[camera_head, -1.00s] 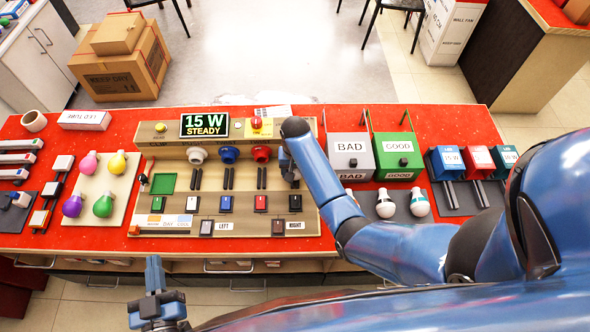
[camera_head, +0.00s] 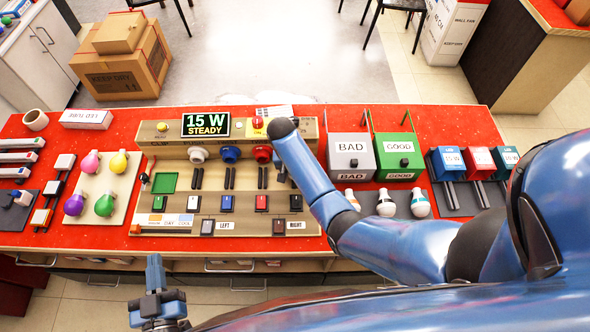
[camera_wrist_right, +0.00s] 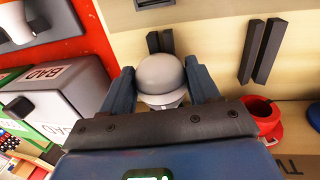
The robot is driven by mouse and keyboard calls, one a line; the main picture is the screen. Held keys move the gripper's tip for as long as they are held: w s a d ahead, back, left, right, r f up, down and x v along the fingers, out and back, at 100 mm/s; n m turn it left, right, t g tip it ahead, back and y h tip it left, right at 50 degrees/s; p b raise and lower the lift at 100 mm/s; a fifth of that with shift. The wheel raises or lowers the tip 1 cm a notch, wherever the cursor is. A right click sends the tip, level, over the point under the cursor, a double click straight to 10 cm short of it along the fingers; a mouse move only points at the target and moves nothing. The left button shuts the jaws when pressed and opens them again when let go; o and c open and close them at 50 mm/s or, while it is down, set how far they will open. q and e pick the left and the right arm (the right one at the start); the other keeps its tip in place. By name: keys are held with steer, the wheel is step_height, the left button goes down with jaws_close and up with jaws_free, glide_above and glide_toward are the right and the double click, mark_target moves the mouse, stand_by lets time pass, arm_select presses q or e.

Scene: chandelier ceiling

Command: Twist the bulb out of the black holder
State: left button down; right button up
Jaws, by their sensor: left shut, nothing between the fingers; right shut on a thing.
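In the right wrist view a pale grey, round-topped bulb (camera_wrist_right: 162,75) sits between the two fingers of my right gripper (camera_wrist_right: 163,84), which is shut on it. A short paler part of the bulb shows below its dome. The black holder is hidden behind my right arm in the head view and does not show clearly in the wrist view, so I cannot tell whether the bulb is still seated in it. My left gripper (camera_head: 155,266) is shut and empty, in front of the table at the lower left, away from the board.
The test board (camera_head: 160,213) carries white (camera_head: 198,154), blue (camera_head: 230,154) and red (camera_head: 263,153) holders and a display (camera_head: 206,124) reading 15 W STEADY. To the right stand a grey BAD box (camera_head: 350,152), a green GOOD box (camera_head: 398,150) and three bulbs (camera_head: 386,203).

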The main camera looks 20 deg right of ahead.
steer(key=shift+a+f+g+h+b, duration=0.1)
steer(key=shift+g+h+b, duration=0.25)
steer(key=shift+h, duration=0.55)
stand_by(0.3)
steer(key=shift+a+h+b, duration=0.1)
steer(key=shift+h+b, duration=0.4)
steer(key=shift+h, duration=0.1)
stand_by(0.3)
steer(key=shift+s+p, duration=0.25)
steer(key=shift+p, duration=0.05)
steer(key=shift+s, duration=0.1)
steer(key=shift+s+a+p, duration=0.25)
steer(key=shift+s+p, duration=0.4)
steer(key=shift+s, duration=0.05)
steer(key=shift+s+a+p, duration=0.2)
steer(key=shift+s+p, duration=0.45)
steer(key=shift+s, duration=0.05)
